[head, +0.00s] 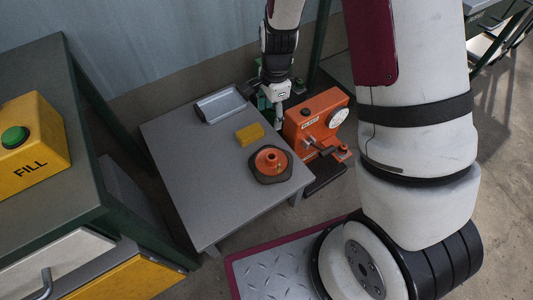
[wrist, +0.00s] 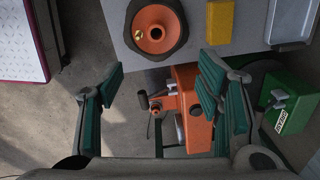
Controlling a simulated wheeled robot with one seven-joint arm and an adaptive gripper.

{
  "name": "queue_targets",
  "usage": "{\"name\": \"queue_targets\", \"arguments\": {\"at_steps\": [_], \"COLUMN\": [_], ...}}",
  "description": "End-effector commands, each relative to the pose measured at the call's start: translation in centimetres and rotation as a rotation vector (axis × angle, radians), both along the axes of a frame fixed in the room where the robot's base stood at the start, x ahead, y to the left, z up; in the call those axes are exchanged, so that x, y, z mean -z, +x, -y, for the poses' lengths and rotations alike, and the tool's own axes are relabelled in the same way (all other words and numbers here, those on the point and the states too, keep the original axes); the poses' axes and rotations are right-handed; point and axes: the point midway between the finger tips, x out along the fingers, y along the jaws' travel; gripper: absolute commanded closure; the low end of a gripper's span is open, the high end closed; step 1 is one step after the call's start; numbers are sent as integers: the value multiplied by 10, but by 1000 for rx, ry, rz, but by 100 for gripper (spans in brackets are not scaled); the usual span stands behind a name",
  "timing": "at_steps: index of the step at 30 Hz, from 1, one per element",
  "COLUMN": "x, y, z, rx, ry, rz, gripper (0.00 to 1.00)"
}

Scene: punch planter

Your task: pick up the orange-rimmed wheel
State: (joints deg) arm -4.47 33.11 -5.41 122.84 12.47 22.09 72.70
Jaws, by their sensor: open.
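The orange-rimmed wheel (head: 271,160) lies flat on the grey table, an orange hub with a hole in the middle and a dark tyre around it. In the wrist view the wheel (wrist: 156,28) is at the top, beyond my fingertips, partly cut off by the frame's edge. My gripper (wrist: 160,80) is open and empty, its teal-padded fingers wide apart, with floor and part of an orange machine between them. In the head view my gripper (head: 279,115) is at the table's far right side, behind the wheel and apart from it.
A yellow block (head: 250,134) and a grey metal tray (head: 220,104) share the grey table (head: 185,165). An orange machine (head: 316,120) stands beside its right edge. A green box (wrist: 287,104) is near my right finger. A yellow FILL button box (head: 32,138) sits on a bench at left.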

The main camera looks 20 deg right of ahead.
Motion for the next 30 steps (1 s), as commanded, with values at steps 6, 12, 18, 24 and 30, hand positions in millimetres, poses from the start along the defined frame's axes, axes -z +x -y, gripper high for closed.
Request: {"name": "queue_targets", "arguments": {"at_steps": [6,12,18,24,30], "x": [88,112,148,179,189], "y": [5,6,5,5,6], "z": [5,7,7,7,7], "rx": [167,208,207,207,205], "ry": [-21,-25,-26,-26,-25], "rz": [-42,-49,-50,-50,-47], "gripper": [40,40,40,40,40]}}
